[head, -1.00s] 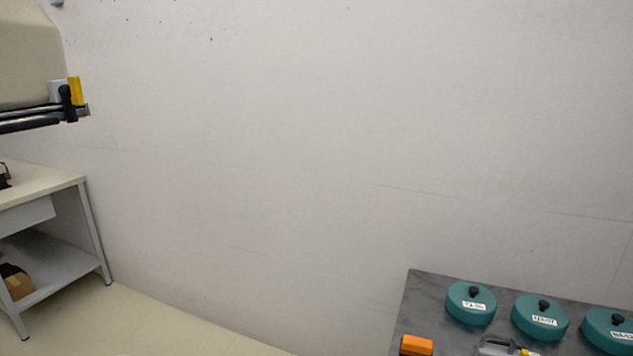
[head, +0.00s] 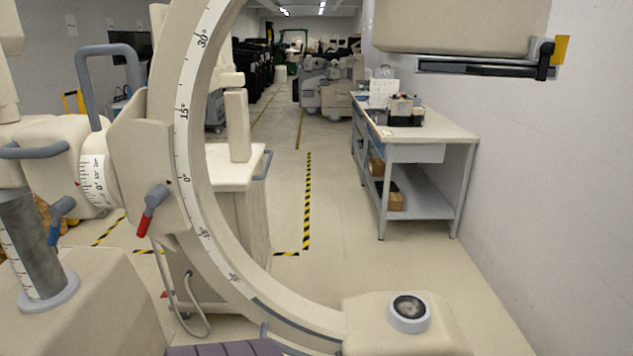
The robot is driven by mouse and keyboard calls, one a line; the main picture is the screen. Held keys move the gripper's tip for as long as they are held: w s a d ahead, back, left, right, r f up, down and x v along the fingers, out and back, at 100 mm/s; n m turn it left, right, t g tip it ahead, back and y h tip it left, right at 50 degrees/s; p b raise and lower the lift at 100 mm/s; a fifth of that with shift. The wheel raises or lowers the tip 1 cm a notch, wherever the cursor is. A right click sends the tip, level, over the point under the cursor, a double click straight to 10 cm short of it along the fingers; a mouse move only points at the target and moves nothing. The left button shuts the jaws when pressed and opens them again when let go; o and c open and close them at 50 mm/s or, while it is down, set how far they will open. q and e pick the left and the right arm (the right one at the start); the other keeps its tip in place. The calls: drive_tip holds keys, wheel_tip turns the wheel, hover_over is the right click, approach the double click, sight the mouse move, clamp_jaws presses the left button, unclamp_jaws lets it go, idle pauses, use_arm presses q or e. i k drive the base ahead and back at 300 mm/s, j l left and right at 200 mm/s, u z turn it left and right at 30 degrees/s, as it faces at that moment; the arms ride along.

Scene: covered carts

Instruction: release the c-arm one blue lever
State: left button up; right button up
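The C-arm (head: 184,80), a large cream arc with a degree scale, fills the left and centre of the head view. A blue lever (head: 55,233) hangs at the lower left, beside the grey column (head: 32,240), its handle pointing down. A red-tipped lever (head: 151,207) sits on the arc's holder, tilted down to the left. I cannot read any label that says which C-arm this is. Neither of my grippers is in view.
A workbench (head: 440,131) with a lower shelf stands along the right wall. A cream housing (head: 460,25) hangs at upper right. A clear aisle with yellow-black floor tape (head: 307,200) runs to the back, where more machines (head: 328,85) stand.

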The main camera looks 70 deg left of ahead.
sight(59, 208)
drive_tip(key=u, duration=3.55)
